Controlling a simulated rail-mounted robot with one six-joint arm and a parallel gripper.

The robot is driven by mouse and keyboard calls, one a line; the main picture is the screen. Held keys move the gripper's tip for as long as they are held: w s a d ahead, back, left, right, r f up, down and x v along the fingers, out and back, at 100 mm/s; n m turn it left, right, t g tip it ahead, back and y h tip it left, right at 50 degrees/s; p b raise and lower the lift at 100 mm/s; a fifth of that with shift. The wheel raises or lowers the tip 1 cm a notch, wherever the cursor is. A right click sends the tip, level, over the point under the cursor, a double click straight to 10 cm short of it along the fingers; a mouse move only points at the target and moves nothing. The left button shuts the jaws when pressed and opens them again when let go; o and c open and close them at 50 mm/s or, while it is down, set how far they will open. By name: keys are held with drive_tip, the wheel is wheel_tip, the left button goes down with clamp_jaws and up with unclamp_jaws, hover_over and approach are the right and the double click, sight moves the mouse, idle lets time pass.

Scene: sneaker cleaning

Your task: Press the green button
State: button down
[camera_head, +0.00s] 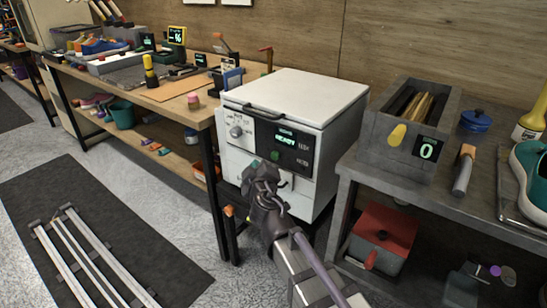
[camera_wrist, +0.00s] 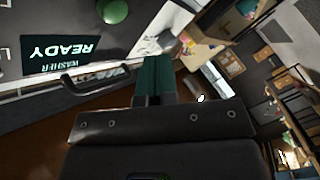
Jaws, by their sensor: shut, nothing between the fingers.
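The green button (camera_head: 275,156) is a small round knob on the dark front panel of a white washer (camera_head: 296,97), below its display. The display (camera_head: 291,141) reads READY. In the wrist view the button (camera_wrist: 113,11) is at the top, and the display (camera_wrist: 62,52) appears upside down to its left. My gripper (camera_head: 259,168) is shut and empty, in front of the panel just below and left of the button. In the wrist view my fingers (camera_wrist: 153,65) point toward the panel, to the right of the button. I cannot tell whether they touch the panel.
A dark handle (camera_head: 262,112) juts out at the washer's upper front. A wooden workbench (camera_head: 165,104) with tools and shoes stands to the left. A grey table (camera_head: 405,188) with a bin (camera_head: 398,157) stands close on the right. A dark mat (camera_head: 115,215) lies on the floor.

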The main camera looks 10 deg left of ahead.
drive_tip(key=shift+w+d, duration=0.35)
drive_tip(key=shift+w, duration=0.4)
drive_tip(key=shift+w+d, duration=0.3)
drive_tip(key=shift+w, duration=0.45)
idle(0.8)
drive_tip(key=shift+w+d, duration=0.15)
drive_tip(key=shift+w, duration=0.25)
drive_tip(key=shift+w+d, duration=0.2)
drive_tip(key=shift+w, duration=0.3)
idle(0.6)
drive_tip(key=shift+s, duration=0.1)
drive_tip(key=shift+s+a, duration=0.35)
drive_tip(key=shift+s, duration=0.45)
drive_tip(key=s, duration=0.1)
drive_tip(key=s+a, duration=0.1)
drive_tip(key=s, duration=0.1)
drive_tip(key=s+a, duration=0.1)
drive_tip(key=shift+s, duration=0.3)
